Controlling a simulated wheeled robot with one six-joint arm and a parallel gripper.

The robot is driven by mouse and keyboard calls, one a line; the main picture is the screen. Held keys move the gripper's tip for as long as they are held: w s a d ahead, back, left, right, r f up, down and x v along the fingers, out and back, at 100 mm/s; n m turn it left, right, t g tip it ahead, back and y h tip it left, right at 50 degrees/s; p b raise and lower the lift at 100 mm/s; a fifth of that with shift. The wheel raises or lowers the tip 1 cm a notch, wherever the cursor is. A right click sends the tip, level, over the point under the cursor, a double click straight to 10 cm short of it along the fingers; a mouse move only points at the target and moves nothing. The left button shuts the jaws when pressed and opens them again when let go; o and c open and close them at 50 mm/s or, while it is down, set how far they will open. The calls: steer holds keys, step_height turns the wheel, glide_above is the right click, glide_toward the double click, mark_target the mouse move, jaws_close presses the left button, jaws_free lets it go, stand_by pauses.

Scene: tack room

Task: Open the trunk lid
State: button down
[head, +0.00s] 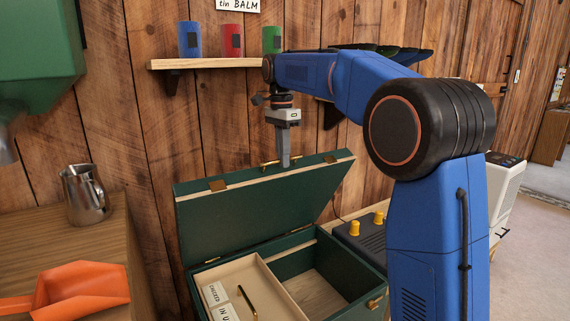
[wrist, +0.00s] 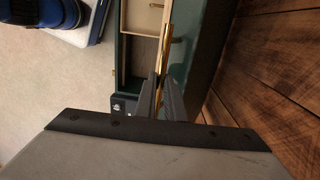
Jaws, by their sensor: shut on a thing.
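The green trunk (head: 341,269) stands below the plank wall with its lid (head: 235,215) raised and tilted back, so the inside shows. A brass handle sits at the lid's upper edge. My gripper (head: 285,163) reaches down to that edge from above and is shut on the brass handle (wrist: 160,92), which shows between the fingers in the wrist view. Inside the trunk are a cream tray (head: 240,273) with a dark gold handle and labels at the left, and an open compartment at the right.
A wooden counter (head: 133,262) at the left holds a metal jug (head: 85,195) and an orange scoop (head: 78,287). A shelf (head: 205,64) with blue, red and green tins is on the wall behind. A dark box with yellow knobs (head: 354,228) stands right of the trunk.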

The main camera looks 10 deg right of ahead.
steer(key=shift+w+a+f, duration=0.1)
steer(key=shift+w+a, duration=0.1)
steer(key=shift+w, duration=0.2)
steer(key=c, duration=1.8)
jaws_free()
steer(key=shift+c, duration=0.2)
step_height(320, 180, up, 12)
steer(key=shift+w, duration=0.35)
steer(key=shift+a, duration=0.1)
steer(key=shift+c, duration=0.3)
